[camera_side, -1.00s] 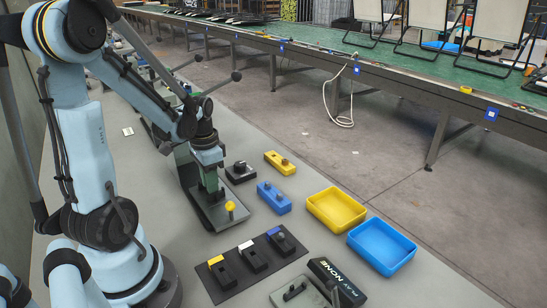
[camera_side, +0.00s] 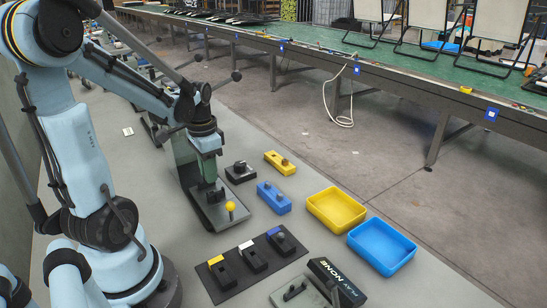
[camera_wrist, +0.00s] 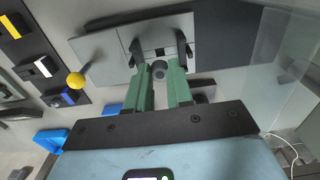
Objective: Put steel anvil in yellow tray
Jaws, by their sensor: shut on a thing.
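My gripper (camera_side: 209,181) hangs over the grey base plate of a press-like stand at centre left in the side view. In the wrist view its two green fingers (camera_wrist: 159,74) are shut on a small grey round part that I take for the steel anvil (camera_wrist: 158,68). The fingers hide much of it, and the side view does not clearly show its lower end or any gap beneath.
The stand's yellow knob (camera_side: 231,206) is close by. A blue tray (camera_side: 381,246) adjoins the yellow one. A dark mat (camera_side: 225,283) with several blocks is in front.

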